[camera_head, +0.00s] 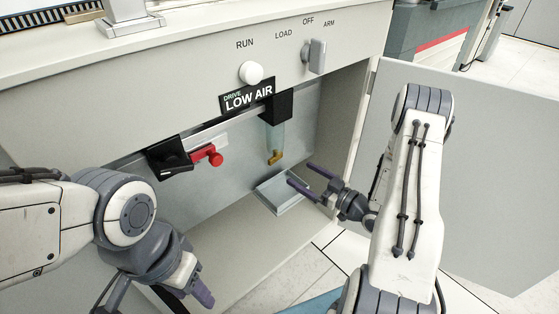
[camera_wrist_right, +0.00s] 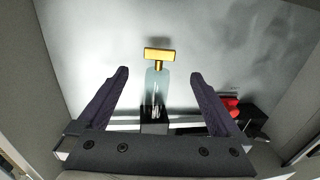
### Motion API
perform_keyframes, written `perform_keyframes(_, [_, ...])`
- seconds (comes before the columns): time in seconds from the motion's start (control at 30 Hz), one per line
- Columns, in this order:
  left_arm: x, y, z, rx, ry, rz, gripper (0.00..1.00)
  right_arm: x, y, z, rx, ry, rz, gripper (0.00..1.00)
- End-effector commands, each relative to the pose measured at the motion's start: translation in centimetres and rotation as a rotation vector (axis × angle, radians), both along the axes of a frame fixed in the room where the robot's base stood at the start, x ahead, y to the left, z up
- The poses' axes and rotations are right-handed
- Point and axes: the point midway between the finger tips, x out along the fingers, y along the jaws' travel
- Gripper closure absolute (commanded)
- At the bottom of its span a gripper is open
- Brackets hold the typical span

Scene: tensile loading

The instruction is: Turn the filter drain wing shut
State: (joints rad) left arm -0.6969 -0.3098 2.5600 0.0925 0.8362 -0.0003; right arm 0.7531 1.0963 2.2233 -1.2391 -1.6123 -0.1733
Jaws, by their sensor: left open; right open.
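The filter drain wing (camera_head: 275,158) is a small brass piece at the bottom of a clear filter bowl (camera_head: 274,136) hanging inside the open cabinet. In the right wrist view the wing (camera_wrist_right: 159,55) is a flat brass T-bar seen beyond and between my fingers, with the pale bowl (camera_wrist_right: 156,88) below it in the picture. My right gripper (camera_head: 300,176) is open and empty, to the right of and lower than the wing in the head view, apart from it. My left gripper (camera_head: 201,292) is low at the cabinet's front, pointing down, with its fingers partly hidden.
A red-handled valve (camera_head: 208,156) sits left of the filter on the same pipe. A grey tray (camera_head: 285,195) lies on the cabinet floor below the wing. A white knob (camera_head: 251,72) and a grey selector (camera_head: 315,56) stick out above. The open door (camera_head: 480,170) stands at the right.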

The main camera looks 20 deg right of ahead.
Motion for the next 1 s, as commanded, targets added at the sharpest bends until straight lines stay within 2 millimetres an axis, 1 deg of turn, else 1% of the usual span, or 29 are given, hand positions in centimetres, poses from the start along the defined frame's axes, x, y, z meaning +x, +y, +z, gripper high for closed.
perform_keyframes(0.07, [0.0, 0.0, -0.2, 0.000, 0.000, 0.000, 0.50, 0.2, 0.1, 0.0, 0.012, -0.013, 0.000, 0.00])
perform_keyframes(0.17, [0.0, 0.0, -0.6, 0.000, 0.000, 0.000, 0.50, 1.2, 0.7, 0.0, 0.013, -0.016, 0.003, 0.00])
perform_keyframes(0.4, [0.0, 0.0, -2.0, 0.000, 0.000, 0.000, 0.50, 5.3, 2.9, -0.1, 0.009, -0.018, 0.005, 0.00])
perform_keyframes(0.6, [0.0, 0.0, -2.8, 0.000, 0.000, 0.000, 0.50, 7.9, 4.2, 0.0, 0.011, -0.016, 0.002, 0.00])
perform_keyframes(0.77, [0.0, 0.0, -3.0, 0.000, 0.000, 0.000, 0.50, 8.9, 4.7, 0.1, 0.011, -0.013, 0.000, 0.00])
perform_keyframes(1.0, [0.0, 0.0, -3.0, 0.000, 0.000, 0.000, 0.50, 9.1, 4.7, 0.1, 0.012, -0.013, -0.001, 0.00])
